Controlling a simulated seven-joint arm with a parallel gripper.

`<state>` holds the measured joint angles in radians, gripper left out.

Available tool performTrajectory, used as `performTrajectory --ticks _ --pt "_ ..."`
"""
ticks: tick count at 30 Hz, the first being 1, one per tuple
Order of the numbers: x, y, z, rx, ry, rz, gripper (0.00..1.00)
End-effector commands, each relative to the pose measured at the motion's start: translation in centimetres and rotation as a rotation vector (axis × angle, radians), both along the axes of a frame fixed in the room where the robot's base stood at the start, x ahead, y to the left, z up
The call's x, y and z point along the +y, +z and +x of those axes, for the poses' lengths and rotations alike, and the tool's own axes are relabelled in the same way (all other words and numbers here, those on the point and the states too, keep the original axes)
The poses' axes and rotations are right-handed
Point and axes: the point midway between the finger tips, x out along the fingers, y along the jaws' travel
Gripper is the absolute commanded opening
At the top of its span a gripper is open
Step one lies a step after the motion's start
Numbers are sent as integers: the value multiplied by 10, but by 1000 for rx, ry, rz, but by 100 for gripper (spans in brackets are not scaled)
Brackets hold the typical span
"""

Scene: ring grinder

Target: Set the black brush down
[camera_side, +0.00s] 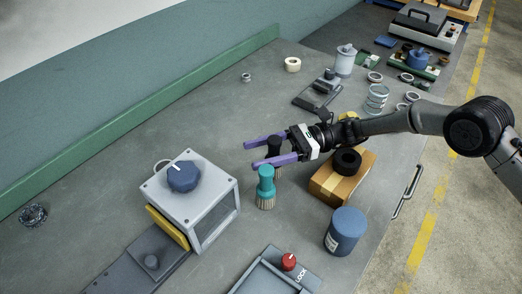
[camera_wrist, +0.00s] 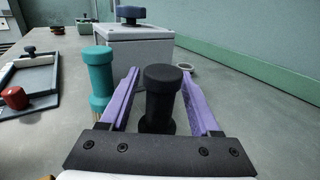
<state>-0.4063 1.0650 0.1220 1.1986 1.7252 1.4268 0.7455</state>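The black brush (camera_side: 275,144) is upright, with its dark handle between the two purple fingers of my gripper (camera_side: 252,154). In the wrist view the black brush (camera_wrist: 162,98) shows between the spread fingers of my gripper (camera_wrist: 160,72), with a small gap visible on each side of the handle. My gripper is level and open around it. The brush's lower end is mostly hidden behind the near finger, so its contact with the table is hard to see. A teal brush (camera_side: 266,180) stands on its bristles close by, just outside the near finger; it also shows in the wrist view (camera_wrist: 98,75).
A grey box machine with a blue knob (camera_side: 190,205) stands beyond the fingertips. A grey tray with a red knob (camera_side: 288,262) lies in front.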

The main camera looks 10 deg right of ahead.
Motion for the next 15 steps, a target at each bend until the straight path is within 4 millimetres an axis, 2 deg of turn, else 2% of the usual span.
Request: performTrajectory --ticks 9,15 --pt "0 4 0 -1 0 0 63" --pt "-27 4 6 0 -4 0 63"
